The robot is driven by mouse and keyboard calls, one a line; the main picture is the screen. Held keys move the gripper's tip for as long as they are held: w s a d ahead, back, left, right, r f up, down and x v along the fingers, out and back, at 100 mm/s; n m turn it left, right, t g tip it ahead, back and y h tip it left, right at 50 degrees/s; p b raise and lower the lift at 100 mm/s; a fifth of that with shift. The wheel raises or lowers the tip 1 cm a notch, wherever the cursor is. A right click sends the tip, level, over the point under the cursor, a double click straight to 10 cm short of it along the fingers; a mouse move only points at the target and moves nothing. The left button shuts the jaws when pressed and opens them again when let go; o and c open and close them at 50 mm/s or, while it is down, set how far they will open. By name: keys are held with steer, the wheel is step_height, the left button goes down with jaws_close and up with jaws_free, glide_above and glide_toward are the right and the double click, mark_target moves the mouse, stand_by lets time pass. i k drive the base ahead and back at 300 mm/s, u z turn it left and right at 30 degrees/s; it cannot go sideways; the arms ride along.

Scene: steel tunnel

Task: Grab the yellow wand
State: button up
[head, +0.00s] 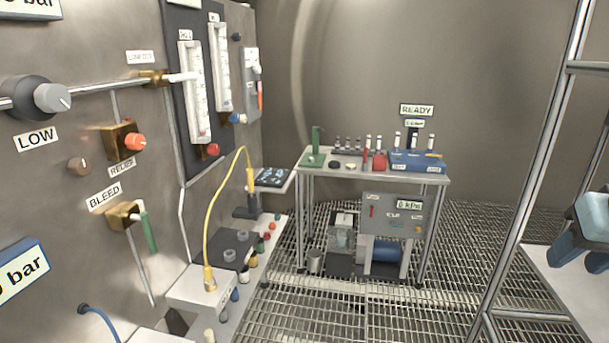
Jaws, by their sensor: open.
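The yellow wand (250,182) stands upright in a dark holder (246,212) on the narrow bench along the left wall. My gripper (583,256) shows at the right edge, partly cut off by the picture. Its blue-grey fingers are apart and nothing shows between them. It is far to the right of the wand, with a wide gap between them.
The left wall carries knobs, a horizontal pipe (110,86) and flow tubes. Dark blocks and coloured knobs (268,236) crowd the bench near the wand. A table (440,178) with bottles and a blue rack stands behind. A metal frame (530,160) rises at right. The grating floor between is clear.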

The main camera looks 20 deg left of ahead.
mark_target(250, 174)
steer(key=i, duration=1.05)
steer(key=u, duration=0.65)
steer(key=i, duration=0.85)
steer(key=u, duration=1)
steer(key=i, duration=0.65)
steer(key=z, duration=0.25)
steer(key=k, duration=0.6)
steer(key=u, duration=0.1)
